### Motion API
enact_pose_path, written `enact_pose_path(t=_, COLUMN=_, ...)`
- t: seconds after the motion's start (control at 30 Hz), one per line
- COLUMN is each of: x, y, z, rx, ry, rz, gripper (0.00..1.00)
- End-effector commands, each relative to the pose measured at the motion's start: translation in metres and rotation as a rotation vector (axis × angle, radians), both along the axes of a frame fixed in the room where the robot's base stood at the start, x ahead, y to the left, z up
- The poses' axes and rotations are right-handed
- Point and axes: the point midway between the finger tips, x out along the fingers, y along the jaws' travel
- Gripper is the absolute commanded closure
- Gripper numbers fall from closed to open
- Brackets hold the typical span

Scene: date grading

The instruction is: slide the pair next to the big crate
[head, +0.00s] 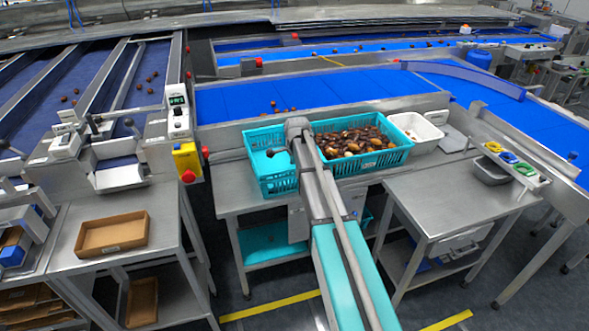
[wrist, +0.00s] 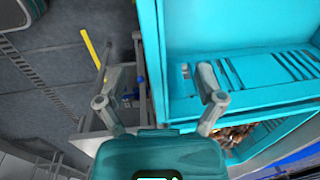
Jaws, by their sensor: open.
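A teal crate (head: 360,165) full of brown dates stands on the steel bench. A second teal crate (head: 268,180) stands left of it, and its visible inside looks empty. In the wrist view a teal crate (wrist: 240,28) fills the upper right, and dates (wrist: 235,137) show below it. My gripper (wrist: 162,80) is open, with its right finger over the teal crate and its left finger outside it. Whether it touches the crate cannot be told. In the head view my arm covers part of both crates, and the fingers are not clear. Which things form the pair is unclear.
A white bin (head: 418,130) and a grey tray (head: 452,138) stand right of the full crate. The right steel table (head: 450,195) is largely clear. A cardboard tray (head: 112,234) lies on the left table. A blue conveyor (head: 300,92) with a few dates runs behind.

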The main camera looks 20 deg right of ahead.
Motion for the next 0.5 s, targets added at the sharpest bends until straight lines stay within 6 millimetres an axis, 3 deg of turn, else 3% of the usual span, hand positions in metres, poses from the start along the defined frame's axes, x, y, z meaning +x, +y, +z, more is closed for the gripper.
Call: enact_pose_path(t=0.5, x=0.0000, y=0.0001, z=0.0081, rx=0.000, ry=0.000, rz=0.000, gripper=0.11)
